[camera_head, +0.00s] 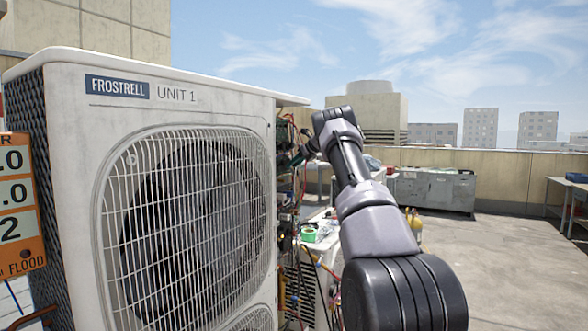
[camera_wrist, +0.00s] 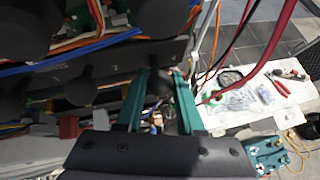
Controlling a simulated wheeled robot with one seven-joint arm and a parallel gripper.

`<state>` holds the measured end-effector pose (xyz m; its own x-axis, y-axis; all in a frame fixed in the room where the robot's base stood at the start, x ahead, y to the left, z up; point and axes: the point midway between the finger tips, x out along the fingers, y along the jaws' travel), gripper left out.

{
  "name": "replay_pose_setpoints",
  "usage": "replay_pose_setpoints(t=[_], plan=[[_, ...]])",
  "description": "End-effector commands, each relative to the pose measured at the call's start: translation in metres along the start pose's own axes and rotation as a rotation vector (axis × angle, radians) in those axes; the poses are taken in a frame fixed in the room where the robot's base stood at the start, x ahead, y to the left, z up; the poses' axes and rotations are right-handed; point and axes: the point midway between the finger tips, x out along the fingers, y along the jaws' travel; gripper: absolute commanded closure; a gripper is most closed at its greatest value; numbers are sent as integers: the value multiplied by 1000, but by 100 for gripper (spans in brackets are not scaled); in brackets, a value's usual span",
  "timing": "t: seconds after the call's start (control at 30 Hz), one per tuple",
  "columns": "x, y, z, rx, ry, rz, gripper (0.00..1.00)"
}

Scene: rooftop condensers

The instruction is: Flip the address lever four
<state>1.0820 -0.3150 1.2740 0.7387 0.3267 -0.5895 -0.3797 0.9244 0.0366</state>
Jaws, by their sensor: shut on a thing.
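In the wrist view, the two teal fingers of my gripper (camera_wrist: 161,74) reach up to a dark panel (camera_wrist: 115,65). A dark rounded knob (camera_wrist: 159,84) sits between them, and my gripper is shut on it. Other black knobs (camera_wrist: 80,92) stand along the panel. The marks on the panel are too small to read, so I cannot tell which lever is number four. In the head view, my gripper (camera_head: 289,160) is at the open wired side of the condenser marked UNIT 1 (camera_head: 190,115); its fingertips and the levers are hard to make out there.
Orange, blue and red cables (camera_wrist: 225,70) hang around the panel and right of the fingers. A white surface (camera_wrist: 270,98) with pliers and small parts lies below right. In the head view, a grey cabinet (camera_head: 435,190) stands behind and open roof floor (camera_head: 500,275) lies to the right.

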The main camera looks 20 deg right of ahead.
Motion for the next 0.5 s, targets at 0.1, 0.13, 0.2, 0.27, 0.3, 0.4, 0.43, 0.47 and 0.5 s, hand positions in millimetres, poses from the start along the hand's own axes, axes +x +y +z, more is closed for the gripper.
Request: replay_pose_setpoints(t=[0.1,0.13,0.2,0.27,0.3,0.4,0.43,0.47,0.5], plan=[[-1,0,4,-17,64,-15,100],[-2,0,5,-19,76,-16,100],[-3,0,6,-24,104,-23,100],[-3,0,7,-27,124,-27,100],[-3,0,8,-30,136,-29,100],[-4,0,9,-35,164,-34,100],[-4,0,9,-37,172,-35,100],[-4,0,10,-38,179,-37,100],[-4,0,10,-40,187,-39,100]])
